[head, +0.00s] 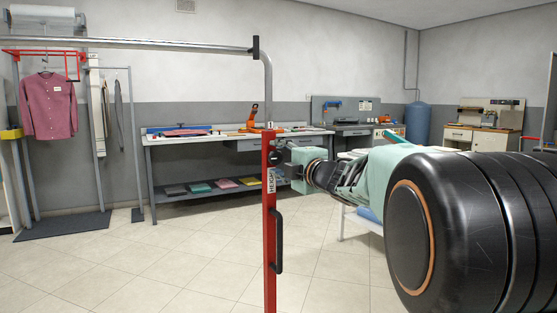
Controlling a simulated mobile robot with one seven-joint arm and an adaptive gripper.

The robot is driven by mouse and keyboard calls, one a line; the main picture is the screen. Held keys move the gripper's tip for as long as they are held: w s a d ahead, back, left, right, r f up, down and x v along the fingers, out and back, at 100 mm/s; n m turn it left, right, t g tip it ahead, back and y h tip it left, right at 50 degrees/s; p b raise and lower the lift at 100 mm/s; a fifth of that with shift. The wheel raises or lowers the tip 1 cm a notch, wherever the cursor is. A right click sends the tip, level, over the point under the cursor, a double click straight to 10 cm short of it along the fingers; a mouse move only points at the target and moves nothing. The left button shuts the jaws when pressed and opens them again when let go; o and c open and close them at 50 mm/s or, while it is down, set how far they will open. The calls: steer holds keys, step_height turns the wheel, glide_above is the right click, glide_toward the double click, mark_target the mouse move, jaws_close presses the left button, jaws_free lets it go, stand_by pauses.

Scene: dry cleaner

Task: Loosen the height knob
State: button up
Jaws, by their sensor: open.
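A red upright post (269,225) stands in the middle of the head view, with a white label reading HEIGHT on its front. The dark height knob (275,159) is on the post's right side, just above and right of the label. My gripper (283,151) reaches in from the right, its dark fingers small and close to the knob. It is open. The fingers overlap the knob in this view, so I cannot tell whether they touch it or stand around it.
A black handle (278,243) sits lower on the post. A grey metal rail (150,43) runs left from its top. Behind are a long workbench (190,140), a maroon shirt (48,106) on a rack and a blue tank (418,122). The tiled floor left of the post is clear.

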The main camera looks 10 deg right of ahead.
steer(key=v, duration=0.7)
steer(key=shift+s, duration=0.25)
steer(key=shift+d, duration=0.1)
